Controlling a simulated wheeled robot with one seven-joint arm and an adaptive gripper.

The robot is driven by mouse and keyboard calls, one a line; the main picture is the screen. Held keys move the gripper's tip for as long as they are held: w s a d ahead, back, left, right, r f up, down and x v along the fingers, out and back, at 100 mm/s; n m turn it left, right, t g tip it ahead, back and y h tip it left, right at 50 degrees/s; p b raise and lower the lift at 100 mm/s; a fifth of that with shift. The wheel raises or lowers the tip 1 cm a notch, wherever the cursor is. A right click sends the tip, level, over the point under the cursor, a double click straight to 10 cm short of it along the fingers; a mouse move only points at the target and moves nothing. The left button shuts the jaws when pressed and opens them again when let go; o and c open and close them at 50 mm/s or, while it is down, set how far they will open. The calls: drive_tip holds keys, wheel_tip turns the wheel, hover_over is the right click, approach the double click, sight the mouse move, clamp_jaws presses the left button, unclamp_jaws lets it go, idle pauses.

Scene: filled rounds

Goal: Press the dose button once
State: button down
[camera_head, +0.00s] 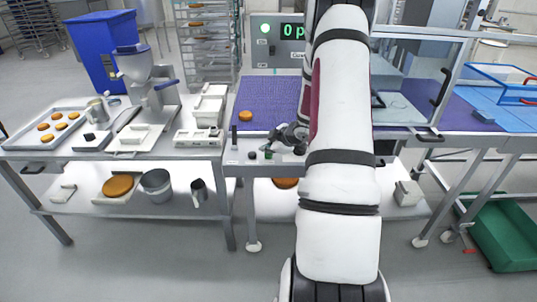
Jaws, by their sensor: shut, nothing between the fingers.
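A small control strip (240,158) runs along the front edge of the middle table. A green round piece (268,154), which looks like a button, sits there beside a black round knob (251,156). No label is readable, so I cannot tell for sure which is the dose button. My gripper (272,147) is shut and empty, with its tips just above or at the green piece. I cannot tell whether they touch. My arm hides the table to the right.
A display panel (262,55) with a green light stands behind the purple mat (270,92), partly behind my arm. One round bun (245,116) lies on the mat. A metal dispenser (150,80) and a tray of buns (78,117) stand left. A clear guard frame (450,80) stands right.

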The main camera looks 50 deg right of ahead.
sight(268, 155)
drive_tip(key=shift+f, duration=0.3)
drive_tip(key=shift+r, duration=0.2)
idle(0.4)
drive_tip(key=shift+r+p, duration=0.85)
drive_tip(key=shift+p, duration=0.1)
wheel_tip(268, 155, up, 5)
drive_tip(key=p, duration=0.4)
drive_tip(key=shift+s+f, duration=0.1)
idle(0.7)
